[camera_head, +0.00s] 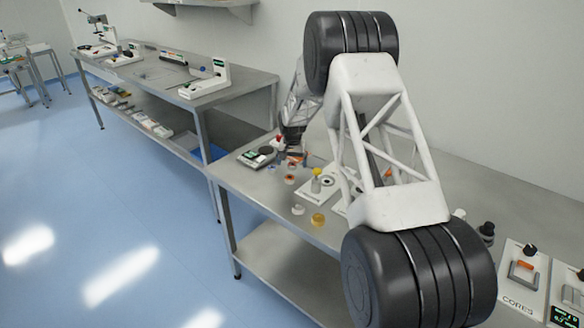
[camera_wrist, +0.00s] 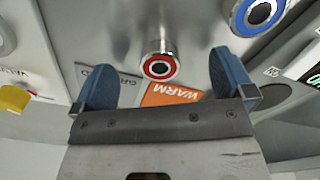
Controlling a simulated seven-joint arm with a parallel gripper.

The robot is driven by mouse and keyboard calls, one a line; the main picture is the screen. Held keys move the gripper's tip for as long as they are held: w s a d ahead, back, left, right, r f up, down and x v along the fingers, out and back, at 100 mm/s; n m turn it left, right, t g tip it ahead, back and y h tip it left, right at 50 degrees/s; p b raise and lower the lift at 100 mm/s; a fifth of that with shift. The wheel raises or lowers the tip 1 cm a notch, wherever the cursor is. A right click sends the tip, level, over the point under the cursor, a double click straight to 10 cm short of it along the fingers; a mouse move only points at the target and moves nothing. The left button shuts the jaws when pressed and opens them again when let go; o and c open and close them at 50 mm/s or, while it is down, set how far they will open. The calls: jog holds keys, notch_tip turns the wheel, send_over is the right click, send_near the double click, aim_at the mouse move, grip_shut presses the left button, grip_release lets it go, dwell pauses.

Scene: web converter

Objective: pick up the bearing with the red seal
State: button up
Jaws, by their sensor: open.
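The bearing with the red seal (camera_wrist: 159,66) is a small metal ring with a red face and dark centre, lying on the steel bench in the upper middle of the wrist view. My gripper (camera_wrist: 162,74) is open, its two blue fingers apart with the bearing between them in the picture. I cannot tell the height gap. Nothing is held. In the head view my gripper (camera_head: 292,150) is over the far left part of the bench, small and partly blurred. The red-sealed bearing cannot be told apart there.
A blue-ringed bearing (camera_wrist: 257,12) lies at the upper right. An orange WARM card (camera_wrist: 172,94) and a grey card (camera_wrist: 112,84) lie near the fingers. A yellow knob (camera_wrist: 14,98) is at left. A small device (camera_head: 257,156) stands on the bench near my gripper.

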aim_at(292, 164)
jog(key=shift+f, duration=0.3)
dwell(0.4)
jog(key=c, duration=1.5)
jog(key=shift+r, duration=0.1)
jog(key=shift+r, duration=0.1)
jog(key=shift+r, duration=2.8)
